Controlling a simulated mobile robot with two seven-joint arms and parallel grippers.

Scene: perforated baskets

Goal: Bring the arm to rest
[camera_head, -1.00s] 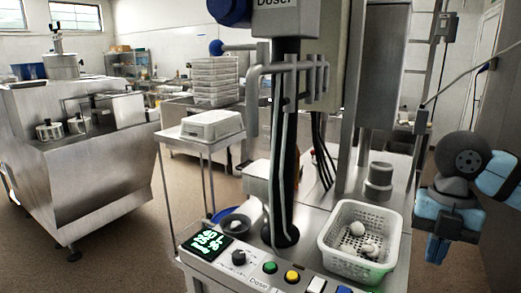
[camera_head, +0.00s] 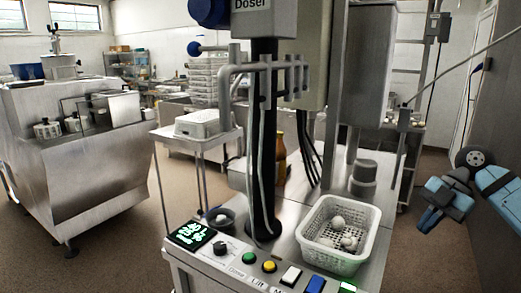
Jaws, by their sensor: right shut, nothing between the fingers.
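My right arm comes in from the right edge. Its blue and dark grey gripper (camera_head: 430,219) points down and left, in the air to the right of the dosing machine and clear of the basket. The gripper is shut with nothing in it. A white perforated basket (camera_head: 313,248) stands upright on the machine's steel top, with a few white rounded lumps (camera_head: 343,236) inside. My left gripper is not in view.
The dosing machine's column (camera_head: 263,130) and pipes rise left of the basket. A dark bowl (camera_head: 220,217) holds something white beside the control panel (camera_head: 219,249). A steel machine (camera_head: 90,175) stands at left.

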